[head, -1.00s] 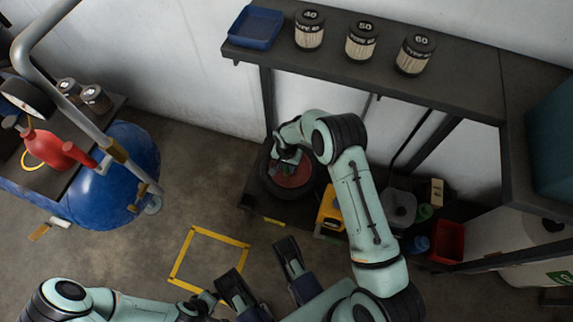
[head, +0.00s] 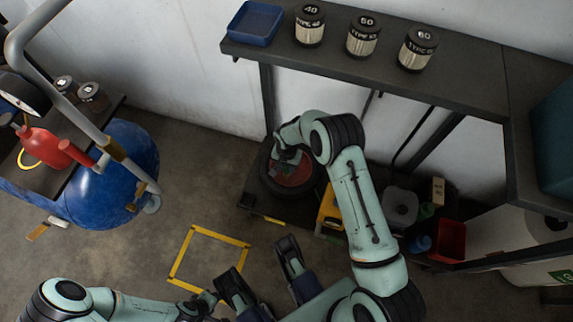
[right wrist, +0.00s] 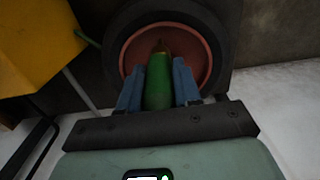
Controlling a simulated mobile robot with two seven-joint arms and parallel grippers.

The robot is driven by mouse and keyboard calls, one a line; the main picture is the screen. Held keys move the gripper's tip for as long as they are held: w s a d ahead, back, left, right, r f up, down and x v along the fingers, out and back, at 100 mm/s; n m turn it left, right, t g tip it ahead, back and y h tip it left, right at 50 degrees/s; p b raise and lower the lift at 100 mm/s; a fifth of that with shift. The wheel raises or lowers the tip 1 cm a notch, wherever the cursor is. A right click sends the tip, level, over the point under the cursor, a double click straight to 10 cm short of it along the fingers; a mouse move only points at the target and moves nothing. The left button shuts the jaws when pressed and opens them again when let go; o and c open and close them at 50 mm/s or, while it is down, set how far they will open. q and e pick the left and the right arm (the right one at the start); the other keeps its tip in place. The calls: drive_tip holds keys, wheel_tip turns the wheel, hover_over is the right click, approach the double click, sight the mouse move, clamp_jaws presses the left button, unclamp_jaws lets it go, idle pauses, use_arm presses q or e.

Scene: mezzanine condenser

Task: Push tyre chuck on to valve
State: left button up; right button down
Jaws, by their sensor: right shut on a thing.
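The green tyre chuck (right wrist: 159,82) is clasped between the two blue fingers of my right gripper (right wrist: 159,84). Its brownish tip points at the red hub (right wrist: 195,60) of a wheel with a dark tyre (right wrist: 229,40). In the head view my right gripper (head: 288,158) is over the wheel's red hub (head: 296,177), inside the tyre's ring (head: 268,184). The valve is not clearly visible, and I cannot tell whether the chuck touches it.
The wheel lies on a low dark shelf under the bench (head: 370,72). A yellow case (head: 329,207) and red bin (head: 451,240) are to its right. Several jars and a blue tray (head: 253,25) stand on the bench. A blue tank (head: 115,175) is at left.

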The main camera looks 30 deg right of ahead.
use_arm(q)
drive_tip(key=shift+w+f+b, duration=0.1)
drive_tip(key=shift+f+b, duration=0.4)
drive_tip(key=shift+b, duration=0.2)
use_arm(e)
drive_tip(key=shift+f, duration=1.05)
drive_tip(key=c, duration=0.7)
unclamp_jaws()
use_arm(q)
drive_tip(key=s+g, duration=0.2)
drive_tip(key=s, duration=0.3)
use_arm(e)
drive_tip(key=shift+w+r+p, duration=0.1)
drive_tip(key=shift+r+p, duration=0.2)
drive_tip(key=shift+r, duration=0.45)
use_arm(q)
drive_tip(key=w+r+t+p, duration=0.2)
drive_tip(key=w+r+p, duration=0.1)
drive_tip(key=w, duration=0.4)
drive_tip(key=shift+d+r+t, duration=0.15)
drive_tip(key=shift+r+t, duration=0.25)
drive_tip(key=shift+r, duration=0.1)
use_arm(e)
wheel_tip(320, 180, up, 12)
drive_tip(key=shift+f, duration=0.1)
use_arm(q)
drive_tip(key=shift+s, duration=0.1)
